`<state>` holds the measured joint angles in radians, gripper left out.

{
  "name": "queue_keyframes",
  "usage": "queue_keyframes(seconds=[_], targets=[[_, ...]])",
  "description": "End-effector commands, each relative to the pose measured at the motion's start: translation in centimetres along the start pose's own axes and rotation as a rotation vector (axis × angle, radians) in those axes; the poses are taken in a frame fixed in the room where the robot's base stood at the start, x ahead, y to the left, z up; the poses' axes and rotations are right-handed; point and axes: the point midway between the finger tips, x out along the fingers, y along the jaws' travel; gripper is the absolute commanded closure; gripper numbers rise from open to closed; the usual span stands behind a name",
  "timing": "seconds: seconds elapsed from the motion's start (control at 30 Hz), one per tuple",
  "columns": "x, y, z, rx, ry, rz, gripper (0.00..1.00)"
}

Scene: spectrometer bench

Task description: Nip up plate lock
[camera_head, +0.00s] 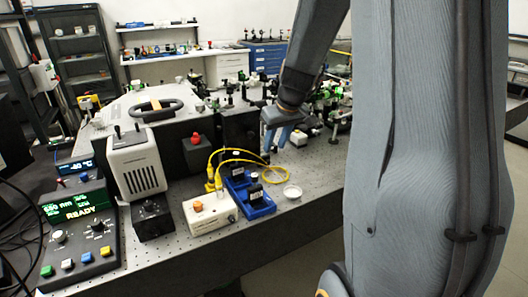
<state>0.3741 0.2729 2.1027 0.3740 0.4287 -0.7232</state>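I cannot single out a part that is clearly the plate lock. A blue tray-like holder (262,211) with small black parts on it sits on the perforated bench, near its front edge. A small white round dish (292,191) lies to its right. My gripper (277,142) hangs above and behind the blue holder, fingers pointing down. The fingers look apart, with nothing seen between them.
A white box with an orange button (209,214) stands left of the holder. A yellow cable (238,152) loops behind it. A control console (80,235) reads READY at left. Crowded optics (325,98) stand behind. The bench front right is bare.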

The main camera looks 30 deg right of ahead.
Motion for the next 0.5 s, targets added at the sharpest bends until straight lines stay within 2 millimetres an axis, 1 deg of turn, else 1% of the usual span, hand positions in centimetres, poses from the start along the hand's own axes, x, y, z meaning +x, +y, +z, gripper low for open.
queue_keyframes(seconds=[0.17,0.5], targets=[[1.2,-0.1,0.1,0.0,-0.002,-0.002,0.68],[5.8,-0.1,0.1,0.001,-0.004,-0.001,0.68]])
